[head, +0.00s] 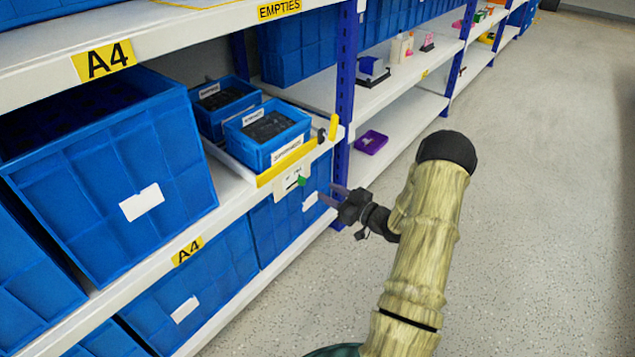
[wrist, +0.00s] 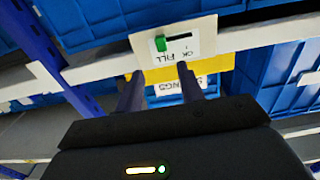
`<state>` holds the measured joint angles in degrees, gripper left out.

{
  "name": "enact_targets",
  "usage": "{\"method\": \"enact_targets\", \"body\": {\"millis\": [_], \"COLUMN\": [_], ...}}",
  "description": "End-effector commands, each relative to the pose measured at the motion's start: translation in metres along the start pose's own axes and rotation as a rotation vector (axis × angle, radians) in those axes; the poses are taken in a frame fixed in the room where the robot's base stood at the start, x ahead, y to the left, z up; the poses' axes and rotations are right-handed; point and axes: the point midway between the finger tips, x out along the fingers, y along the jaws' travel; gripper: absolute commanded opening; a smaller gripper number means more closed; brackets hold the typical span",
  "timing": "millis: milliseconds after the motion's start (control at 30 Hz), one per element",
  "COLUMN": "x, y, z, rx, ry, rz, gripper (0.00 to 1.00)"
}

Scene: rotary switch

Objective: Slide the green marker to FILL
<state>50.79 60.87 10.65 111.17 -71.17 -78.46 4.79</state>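The green marker (head: 302,181) sits on a white card (head: 288,183) on the shelf's front edge, below the yellow strip. In the wrist view the green marker (wrist: 160,43) is at the left end of a dark slot on the card (wrist: 205,38).
Two small blue bins (head: 268,133) stand in a tray with a yellow front (head: 285,163) above the card. Large blue crates (head: 120,180) fill the shelves on the left. A blue upright (head: 346,80) stands right of the card. The floor aisle (head: 540,200) is clear.

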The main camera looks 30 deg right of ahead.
Motion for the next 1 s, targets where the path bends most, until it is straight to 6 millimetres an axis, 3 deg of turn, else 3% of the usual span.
{"method": "enact_targets", "body": {"millis": [200,433,600,1000], "x": [-0.046,-0.083,-0.092,-0.092], "y": [0.001,0.0,0.0,0.0], "z": [-0.003,-0.002,0.0,0.0], "rx": [0.002,0.001,0.0,0.0], "ry": [-0.001,0.0,0.0,0.0], "rz": [0.004,0.001,0.0,0.0], "gripper": [0.38,0.38,0.38,0.38]}}
